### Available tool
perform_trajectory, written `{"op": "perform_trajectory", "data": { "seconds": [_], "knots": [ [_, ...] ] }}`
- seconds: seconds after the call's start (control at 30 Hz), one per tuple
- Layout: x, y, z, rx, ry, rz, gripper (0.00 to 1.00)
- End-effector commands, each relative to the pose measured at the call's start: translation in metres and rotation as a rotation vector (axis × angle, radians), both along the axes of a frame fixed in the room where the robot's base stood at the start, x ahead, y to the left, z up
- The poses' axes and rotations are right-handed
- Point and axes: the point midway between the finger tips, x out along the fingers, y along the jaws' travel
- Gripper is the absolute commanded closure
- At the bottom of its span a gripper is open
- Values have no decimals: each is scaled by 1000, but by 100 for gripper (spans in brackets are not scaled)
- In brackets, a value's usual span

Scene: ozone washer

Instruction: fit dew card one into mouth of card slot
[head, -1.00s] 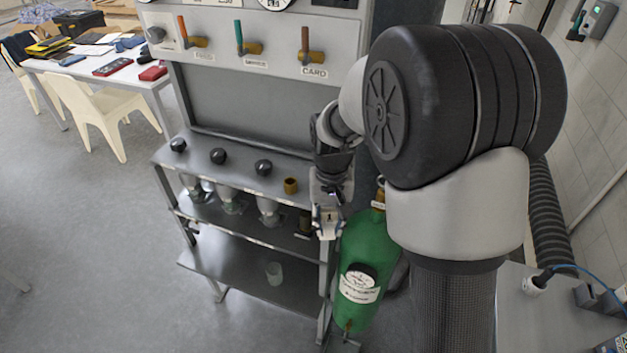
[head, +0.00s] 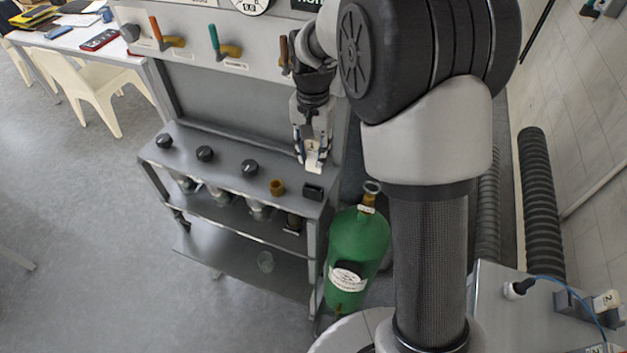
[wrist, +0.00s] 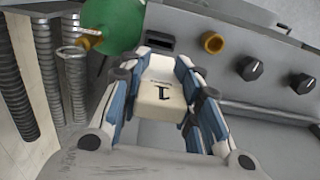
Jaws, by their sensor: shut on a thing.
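Dew card one (head: 313,163) is a pale card held pointing down. In the wrist view the card (wrist: 163,100) shows a dark "1". My gripper (head: 312,152) is shut on the card, with blue-and-white fingers on both sides of it in the wrist view (wrist: 163,82). The card slot (head: 313,192) is a small black block with a dark mouth at the right end of the grey bench top. It also shows in the wrist view (wrist: 160,41), beyond the card's end. The card is above the bench, apart from the slot. The depth inside the mouth is hidden.
A brass cup (head: 277,187) stands just left of the slot, with several black knobs (head: 249,168) further left. A green gas cylinder (head: 357,250) stands below, to the right of the bench. A panel with coloured levers (head: 215,40) rises behind.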

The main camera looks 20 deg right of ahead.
Motion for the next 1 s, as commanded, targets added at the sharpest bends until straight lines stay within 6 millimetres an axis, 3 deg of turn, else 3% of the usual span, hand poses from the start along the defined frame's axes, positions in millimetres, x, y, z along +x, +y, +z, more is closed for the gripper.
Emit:
{"op": "perform_trajectory", "data": {
  "seconds": [0.03,0.2,0.47,0.7,1.0],
  "knots": [
    [-1,0,-16,0,5,0,87],
    [-1,0,-50,0,3,1,87],
    [0,0,-69,0,1,1,87],
    [0,0,-103,0,1,1,87],
    [0,0,-105,0,-1,1,87]
  ]
}}
